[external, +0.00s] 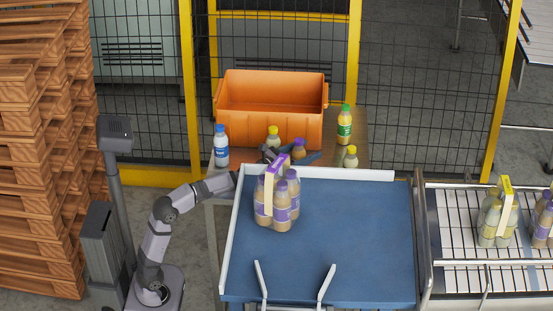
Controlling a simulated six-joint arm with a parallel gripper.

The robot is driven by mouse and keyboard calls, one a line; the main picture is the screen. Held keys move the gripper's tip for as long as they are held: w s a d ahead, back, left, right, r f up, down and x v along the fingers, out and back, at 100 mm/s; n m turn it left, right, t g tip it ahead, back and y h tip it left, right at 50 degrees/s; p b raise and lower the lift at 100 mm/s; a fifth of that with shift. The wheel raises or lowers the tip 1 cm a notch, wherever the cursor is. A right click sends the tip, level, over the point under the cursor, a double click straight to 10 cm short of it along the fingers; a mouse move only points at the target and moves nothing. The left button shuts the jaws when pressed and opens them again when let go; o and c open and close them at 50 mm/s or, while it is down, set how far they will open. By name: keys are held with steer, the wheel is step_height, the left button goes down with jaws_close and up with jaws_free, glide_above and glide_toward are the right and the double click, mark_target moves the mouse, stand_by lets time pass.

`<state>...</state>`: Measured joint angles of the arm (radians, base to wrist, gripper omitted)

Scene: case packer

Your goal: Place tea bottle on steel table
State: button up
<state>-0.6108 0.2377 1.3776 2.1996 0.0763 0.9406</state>
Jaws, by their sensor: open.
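The bottle with a green cap and green-and-orange label (344,126) stands upright at the right of the orange crate; I cannot tell whether it is the tea bottle. My gripper (292,158) is open at this table's front, close to the purple-capped bottle. The purple-capped pack partly hides it, so contact is unclear.
The orange crate (270,118) stands behind the bottles. A carried pack of purple-capped bottles (277,205) stands on the blue surface (350,235), which has white rails. More packs (497,220) stand on the roller conveyor at right. A mesh fence runs behind. The blue surface's right side is clear.

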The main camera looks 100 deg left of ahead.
mark_target(292, 156)
steer(key=shift+s+d, duration=0.15)
steer(key=shift+s, duration=0.1)
steer(key=b+v, duration=0.1)
steer(key=v, duration=1)
steer(key=shift+s, duration=0.25)
steer(key=shift+d+r, duration=0.1)
steer(key=shift+r, duration=0.05)
steer(key=shift+r, duration=0.1)
